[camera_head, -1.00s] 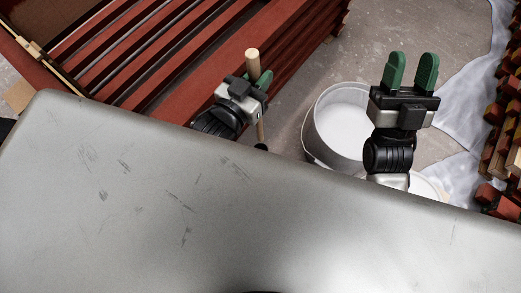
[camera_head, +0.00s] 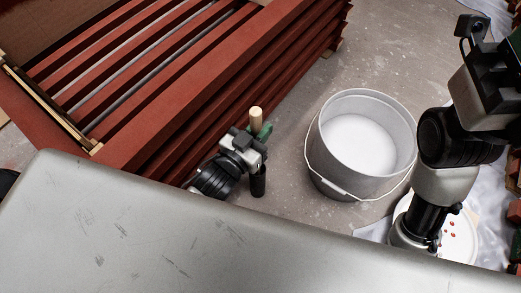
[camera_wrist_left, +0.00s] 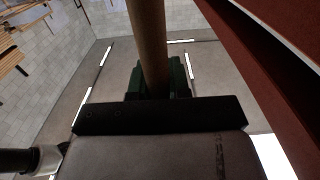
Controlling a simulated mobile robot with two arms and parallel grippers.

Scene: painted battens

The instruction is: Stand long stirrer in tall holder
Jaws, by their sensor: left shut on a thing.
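The long stirrer, a pale wooden rod (camera_head: 256,116), stands near upright in my left gripper (camera_head: 260,131). The green fingers are shut on it, and its top sticks out above them. In the left wrist view the stirrer (camera_wrist_left: 150,45) runs up between the green fingers (camera_wrist_left: 160,80). A black upright cylinder (camera_head: 258,182), which looks like the tall holder, shows directly below the left gripper, in line with the stirrer. I cannot tell whether the stirrer's lower end is inside it. My right gripper (camera_head: 488,75) is at the right edge, its fingers mostly out of frame.
A grey bucket (camera_head: 324,165) of white paint stands right of the left gripper. A red-spotted white disc (camera_head: 456,245) lies below the right arm. Red battens (camera_head: 215,75) are stacked at left. Bare floor (camera_head: 300,110) lies between battens and bucket.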

